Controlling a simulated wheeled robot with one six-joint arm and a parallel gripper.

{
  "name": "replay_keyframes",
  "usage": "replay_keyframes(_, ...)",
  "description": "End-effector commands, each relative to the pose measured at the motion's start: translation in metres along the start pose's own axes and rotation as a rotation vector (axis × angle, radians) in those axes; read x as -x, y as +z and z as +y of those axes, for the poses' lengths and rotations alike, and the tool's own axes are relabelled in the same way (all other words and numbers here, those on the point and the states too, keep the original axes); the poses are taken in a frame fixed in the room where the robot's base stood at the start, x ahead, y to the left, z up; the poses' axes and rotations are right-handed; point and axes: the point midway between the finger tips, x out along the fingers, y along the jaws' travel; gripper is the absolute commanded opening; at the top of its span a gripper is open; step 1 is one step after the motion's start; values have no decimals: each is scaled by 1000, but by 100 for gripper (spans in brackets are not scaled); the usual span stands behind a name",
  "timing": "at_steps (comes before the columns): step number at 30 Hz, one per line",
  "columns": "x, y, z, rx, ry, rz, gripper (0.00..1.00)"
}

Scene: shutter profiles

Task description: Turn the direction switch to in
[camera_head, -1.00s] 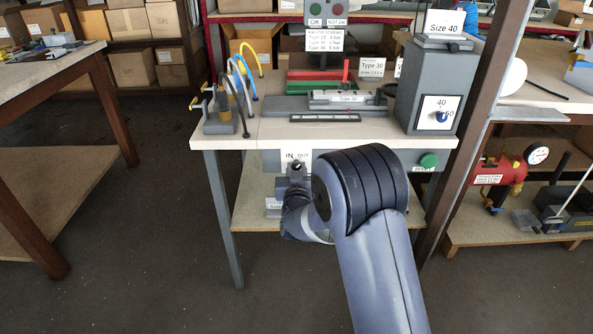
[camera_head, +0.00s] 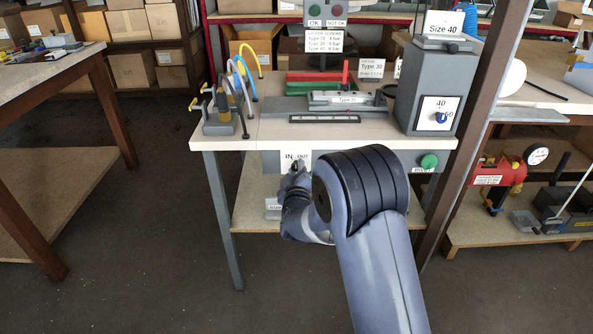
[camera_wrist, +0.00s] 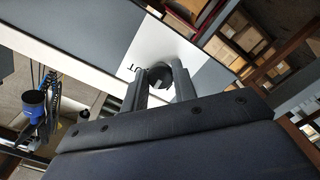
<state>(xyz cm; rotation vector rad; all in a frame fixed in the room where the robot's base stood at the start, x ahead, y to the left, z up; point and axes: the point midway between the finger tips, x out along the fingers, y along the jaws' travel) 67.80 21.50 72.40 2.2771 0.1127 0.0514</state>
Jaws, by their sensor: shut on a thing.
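The direction switch is a dark round knob (camera_wrist: 160,74) on a white plate, with "OUT" legible beside it in the wrist view. In the head view its white IN/OUT label (camera_head: 297,155) is on the grey front panel under the bench top. My gripper (camera_head: 297,168) is at the panel just below the label; in the wrist view its two fingers (camera_wrist: 160,82) are on either side of the knob, shut on it. The fingers hide part of the knob, and I cannot tell which way it points.
A green button (camera_head: 429,161) is on the same panel to the right. The bench top (camera_head: 230,134) above carries a fixture, coloured hoses (camera_head: 240,80) and a grey box with a dial (camera_head: 436,114). A table (camera_head: 60,85) stands at the left, with clear floor between.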

Motion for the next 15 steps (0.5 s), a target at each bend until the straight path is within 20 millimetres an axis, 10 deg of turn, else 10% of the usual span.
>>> replay_keyframes(15,0,-1,2,468,1,1,4)
